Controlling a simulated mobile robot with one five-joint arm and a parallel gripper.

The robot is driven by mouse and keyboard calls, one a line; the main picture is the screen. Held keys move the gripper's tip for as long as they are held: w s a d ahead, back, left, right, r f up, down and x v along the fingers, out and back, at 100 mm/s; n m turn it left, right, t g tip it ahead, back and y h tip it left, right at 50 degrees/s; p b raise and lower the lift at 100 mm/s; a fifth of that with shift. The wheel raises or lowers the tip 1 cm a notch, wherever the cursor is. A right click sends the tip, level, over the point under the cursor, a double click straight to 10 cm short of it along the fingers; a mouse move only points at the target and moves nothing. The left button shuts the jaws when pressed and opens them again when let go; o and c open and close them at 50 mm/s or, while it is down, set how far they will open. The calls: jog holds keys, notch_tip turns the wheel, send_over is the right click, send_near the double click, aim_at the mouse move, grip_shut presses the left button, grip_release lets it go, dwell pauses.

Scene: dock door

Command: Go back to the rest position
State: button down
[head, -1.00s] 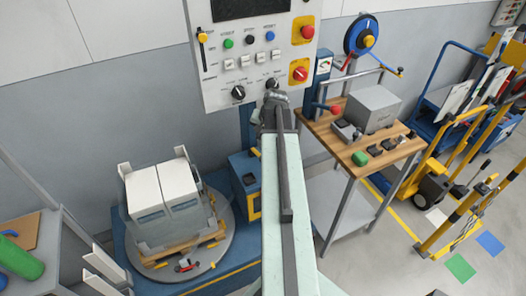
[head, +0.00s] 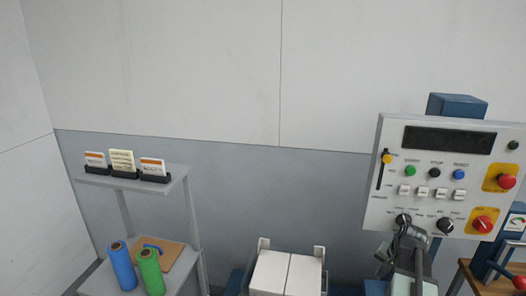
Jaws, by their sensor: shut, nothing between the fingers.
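My gripper (head: 407,234) is at the lower right of the head view, at the bottom edge of the grey control panel (head: 383,214). It is shut with nothing in it. It overlaps the lower left black knob (head: 403,219) in the picture; I cannot tell whether it touches the knob. The panel carries a dark display (head: 449,139), a yellow-handled slider (head: 387,158), coloured buttons, white switches, a second black knob (head: 446,226) and a red knob on yellow (head: 482,224).
White boxes (head: 270,273) stand below, left of my arm. A grey shelf (head: 180,182) at the left holds small card holders (head: 122,163) and blue and green rolls (head: 150,272). A wooden bench (head: 480,282) is at the lower right. The wall between shelf and panel is bare.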

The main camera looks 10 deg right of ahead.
jog(key=s+a+f+n+g, duration=0.1)
jog(key=a+n, duration=0.9)
jog(key=a, duration=2.7)
jog(key=g, duration=0.2)
jog(key=shift+s+a+g, duration=0.15)
jog(key=shift+s+g, duration=0.05)
jog(key=shift+g, duration=0.2)
jog(key=shift+f, duration=0.1)
